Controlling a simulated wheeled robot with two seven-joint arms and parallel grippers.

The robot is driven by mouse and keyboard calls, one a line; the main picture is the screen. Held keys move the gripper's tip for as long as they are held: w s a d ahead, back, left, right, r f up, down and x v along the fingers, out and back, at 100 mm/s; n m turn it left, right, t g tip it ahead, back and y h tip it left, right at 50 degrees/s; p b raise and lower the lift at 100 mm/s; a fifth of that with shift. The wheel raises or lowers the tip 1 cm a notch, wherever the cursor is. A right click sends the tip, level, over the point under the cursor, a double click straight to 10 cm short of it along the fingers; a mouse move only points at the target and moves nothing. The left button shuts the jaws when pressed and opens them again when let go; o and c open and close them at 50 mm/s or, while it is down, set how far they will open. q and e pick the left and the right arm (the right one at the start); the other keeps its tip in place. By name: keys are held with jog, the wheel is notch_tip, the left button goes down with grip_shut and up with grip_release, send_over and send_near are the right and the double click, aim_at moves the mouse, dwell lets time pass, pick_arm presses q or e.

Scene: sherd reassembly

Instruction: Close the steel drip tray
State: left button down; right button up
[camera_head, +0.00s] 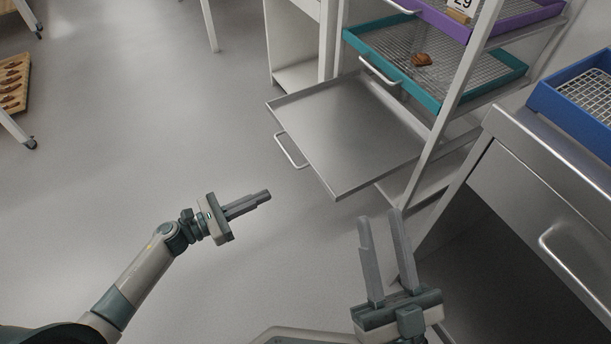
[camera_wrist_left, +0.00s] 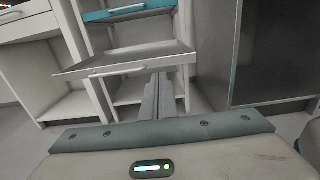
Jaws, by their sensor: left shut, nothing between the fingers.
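The steel drip tray (camera_head: 350,130) is slid well out of the lower part of the white rack, with its bar handle (camera_head: 291,151) on the front edge. It also shows in the left wrist view (camera_wrist_left: 125,59), ahead of the fingers. My left gripper (camera_head: 268,195) is shut and empty, in front of the tray and below its handle in the picture, apart from it. Its fingers (camera_wrist_left: 160,95) are together in the left wrist view. My right gripper (camera_head: 380,215) is open and empty, near the tray's front right corner in the head view, with no contact visible.
A teal mesh tray (camera_head: 436,103) holding a brown sherd (camera_head: 421,59) sits above the drip tray, with a purple tray (camera_head: 513,20) higher up. A steel bench (camera_head: 560,150) with a blue tray (camera_head: 583,110) stands at the right.

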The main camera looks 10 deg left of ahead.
pick_arm(q)
jog(key=shift+d, duration=0.1)
send_near(316, 172)
jog(key=x, duration=0.4)
jog(key=shift+w+d+r, duration=0.15)
jog(key=shift+d, duration=0.25)
jog(key=shift+x, duration=0.8)
pick_arm(e)
jog(key=shift+w+d+r+y, duration=0.15)
jog(key=shift+w+r+y, duration=0.05)
jog(key=shift+r+y, duration=0.1)
jog(key=shift+s+f, duration=0.1)
